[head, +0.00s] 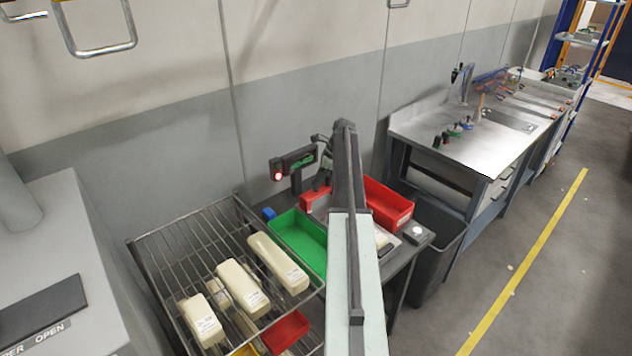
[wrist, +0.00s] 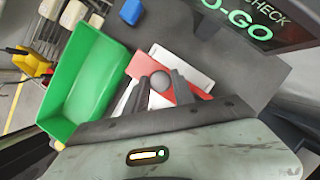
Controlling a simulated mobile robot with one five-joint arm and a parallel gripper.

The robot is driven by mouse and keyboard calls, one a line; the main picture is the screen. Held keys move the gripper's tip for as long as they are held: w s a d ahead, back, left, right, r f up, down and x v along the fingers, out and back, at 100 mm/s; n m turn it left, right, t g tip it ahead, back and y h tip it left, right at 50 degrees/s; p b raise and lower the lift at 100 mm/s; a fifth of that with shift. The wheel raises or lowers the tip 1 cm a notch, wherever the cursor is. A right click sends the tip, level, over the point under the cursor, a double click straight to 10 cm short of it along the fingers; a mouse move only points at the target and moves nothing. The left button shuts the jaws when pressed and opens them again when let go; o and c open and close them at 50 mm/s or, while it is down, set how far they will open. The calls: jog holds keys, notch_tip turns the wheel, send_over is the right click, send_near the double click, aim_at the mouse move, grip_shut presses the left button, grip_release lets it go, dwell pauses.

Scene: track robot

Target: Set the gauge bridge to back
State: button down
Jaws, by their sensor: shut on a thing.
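In the wrist view, the two dark fingers of my gripper (wrist: 158,90) are closed around a dark round knob (wrist: 160,81). The knob stands over a red flat piece (wrist: 185,90) that lies across a white plate (wrist: 188,64). The red piece seems to be the gauge bridge, but its join with the knob is hidden. A dark gauge display (wrist: 245,22) with green "GO" lettering is at the upper right; it also shows in the head view (head: 293,160) with a red light. In the head view my own arm hides the gripper and most of the bridge.
A green bin (head: 300,242) is left of my arm and a red bin (head: 388,204) is right of it. A wire rack (head: 165,248) holds cream blocks at left. A small blue object (wrist: 131,11) is near the green bin. A dark waste bin (head: 437,235) stands at right.

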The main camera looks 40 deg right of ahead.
aim_at(324, 191)
jog(key=shift+w, duration=0.2)
jog(key=c, duration=1.1)
grip_release()
jog(key=shift+w, duration=0.15)
jog(key=p+v, duration=0.7)
jog(key=v, duration=0.1)
